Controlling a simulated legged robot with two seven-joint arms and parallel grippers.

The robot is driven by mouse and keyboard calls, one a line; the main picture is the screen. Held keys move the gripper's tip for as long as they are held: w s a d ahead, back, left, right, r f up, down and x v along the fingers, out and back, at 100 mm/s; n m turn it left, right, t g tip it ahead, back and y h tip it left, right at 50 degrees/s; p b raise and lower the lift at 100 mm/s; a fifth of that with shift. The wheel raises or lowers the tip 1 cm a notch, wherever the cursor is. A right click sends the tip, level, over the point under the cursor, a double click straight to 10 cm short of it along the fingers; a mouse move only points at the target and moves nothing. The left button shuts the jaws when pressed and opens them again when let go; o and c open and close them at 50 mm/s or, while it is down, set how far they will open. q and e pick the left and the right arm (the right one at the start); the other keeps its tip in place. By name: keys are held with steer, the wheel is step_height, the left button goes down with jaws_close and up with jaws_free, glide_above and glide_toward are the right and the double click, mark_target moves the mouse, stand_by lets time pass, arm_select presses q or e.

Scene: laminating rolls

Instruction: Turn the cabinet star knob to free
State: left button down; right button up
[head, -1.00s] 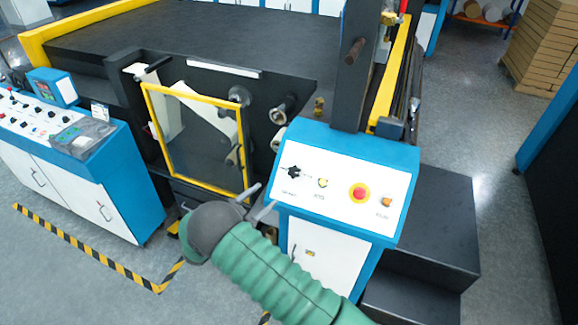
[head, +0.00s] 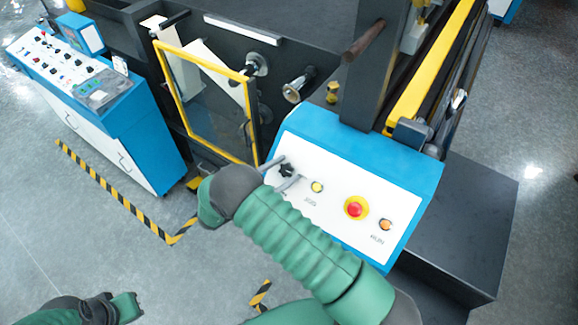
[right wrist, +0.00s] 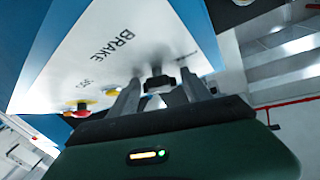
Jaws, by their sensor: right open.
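The black star knob (head: 286,170) is on the white sloping face of the blue cabinet (head: 350,160), at its left end. My right gripper (head: 291,168) is open, its two grey fingers on either side of the knob in the head view. In the right wrist view the dark knob (right wrist: 160,83) shows between the fingertips (right wrist: 163,88), near the word BRAKE. Whether a finger touches it I cannot tell. The knob's pointing direction is unclear. Part of my left arm (head: 95,310) shows at the bottom left; its fingers are not clear.
A yellow button (head: 317,187), a red stop button (head: 355,208) on a yellow ring and an orange button (head: 386,225) sit right of the knob. A yellow-framed guard (head: 180,100) stands to the left. A black step (head: 470,230) lies to the right.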

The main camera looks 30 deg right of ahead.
steer(key=shift+s+d, duration=0.1)
steer(key=shift+d, duration=0.2)
steer(key=shift+c, duration=0.5)
steer(key=shift+s+a+r, duration=0.1)
steer(key=shift+s+a, duration=0.05)
steer(key=shift+a, duration=0.15)
steer(key=shift+c, duration=1.2)
steer(key=shift+a, duration=0.3)
steer(key=shift+c, duration=1.2)
steer(key=shift+w+a, duration=0.25)
steer(key=c, duration=0.5)
jaws_close()
steer(key=shift+s+d, duration=0.1)
steer(key=shift+d, duration=0.1)
arm_select(q)
steer(key=shift+s+a, duration=0.2)
steer(key=shift+a, duration=0.45)
steer(key=shift+f, duration=0.1)
arm_select(e)
steer(key=shift+a, duration=0.1)
